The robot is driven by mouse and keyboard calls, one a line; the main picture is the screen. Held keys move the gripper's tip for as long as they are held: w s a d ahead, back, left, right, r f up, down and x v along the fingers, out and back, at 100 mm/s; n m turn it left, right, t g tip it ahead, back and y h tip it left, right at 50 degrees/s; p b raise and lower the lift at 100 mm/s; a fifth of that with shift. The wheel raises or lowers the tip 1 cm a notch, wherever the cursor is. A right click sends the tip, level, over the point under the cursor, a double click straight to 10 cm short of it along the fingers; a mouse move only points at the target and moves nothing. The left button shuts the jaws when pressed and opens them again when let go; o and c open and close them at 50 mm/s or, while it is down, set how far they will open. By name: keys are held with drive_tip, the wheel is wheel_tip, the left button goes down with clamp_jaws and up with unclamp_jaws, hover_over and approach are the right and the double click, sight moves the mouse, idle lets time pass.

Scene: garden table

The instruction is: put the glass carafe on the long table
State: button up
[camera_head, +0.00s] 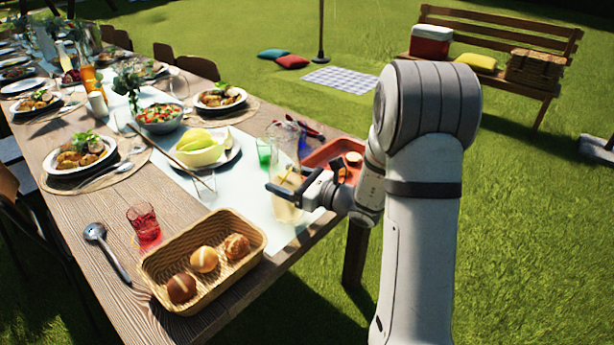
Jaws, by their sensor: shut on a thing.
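The long wooden table (90,215) runs from the near middle to the far left, with a pale runner along it. My gripper (285,186) is at the table's right end, shut on the glass carafe (287,207). The carafe is clear, holds a pale yellowish liquid and looks about upright. It shows over the runner near the table's edge. I cannot tell whether its base touches the tabletop. My gripper's fingers hide part of its middle.
A bread basket (165,268), a red glass (143,222) and a ladle (105,250) are nearer.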

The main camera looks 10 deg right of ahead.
drive_tip(key=o, duration=1.8)
